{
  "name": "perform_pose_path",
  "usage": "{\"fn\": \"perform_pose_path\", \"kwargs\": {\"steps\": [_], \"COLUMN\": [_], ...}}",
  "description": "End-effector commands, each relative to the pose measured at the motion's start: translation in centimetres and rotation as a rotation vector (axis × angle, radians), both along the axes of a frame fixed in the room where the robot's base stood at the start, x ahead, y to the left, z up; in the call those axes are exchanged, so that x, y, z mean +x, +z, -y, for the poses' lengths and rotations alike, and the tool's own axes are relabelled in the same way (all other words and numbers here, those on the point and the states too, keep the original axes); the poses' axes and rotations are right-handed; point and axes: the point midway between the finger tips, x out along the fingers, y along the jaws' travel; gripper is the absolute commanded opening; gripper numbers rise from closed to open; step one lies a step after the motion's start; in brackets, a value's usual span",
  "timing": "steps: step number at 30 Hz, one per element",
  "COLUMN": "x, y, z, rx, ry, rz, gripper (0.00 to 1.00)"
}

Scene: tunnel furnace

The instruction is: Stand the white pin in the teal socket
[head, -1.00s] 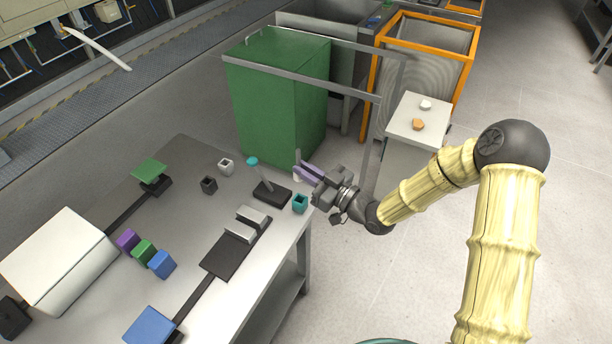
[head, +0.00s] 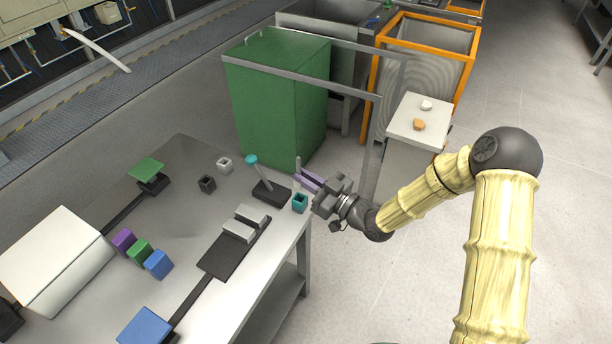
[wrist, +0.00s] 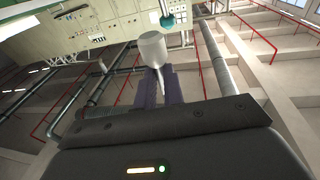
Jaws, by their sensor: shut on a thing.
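The white pin (head: 298,164) is held between the purple fingers of my gripper (head: 304,179) in the head view. It points up from the fingertips. In the wrist view the white pin (wrist: 153,50) shows a wide rounded body above a thin part between the fingers (wrist: 158,85). The teal socket (head: 300,203) stands at the table's right edge, just below my fingers in the picture. The pin is outside the socket. My gripper is shut on the pin; the pin's far end is partly hidden by the fingers.
A teal-topped lever (head: 252,160) on a dark base stands left of the socket, and its knob shows in the wrist view (wrist: 167,20). White (head: 225,164) and dark (head: 207,184) sockets sit further left. A green cabinet (head: 278,100) and grey rail stand behind.

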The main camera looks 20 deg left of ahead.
Motion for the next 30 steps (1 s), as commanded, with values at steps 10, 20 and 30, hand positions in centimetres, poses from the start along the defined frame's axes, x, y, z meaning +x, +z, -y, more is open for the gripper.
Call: {"fn": "perform_pose_path", "kwargs": {"steps": [10, 20, 30], "x": [0.0, 0.0, -0.1], "y": [-2.5, -4.7, -7.1], "z": [0.0, 0.0, 0.1], "rx": [0.001, 0.000, -0.010], "ry": [0.000, 0.000, 0.000], "rz": [0.000, 0.000, -0.006], "gripper": [0.00, 0.00, 0.00]}}
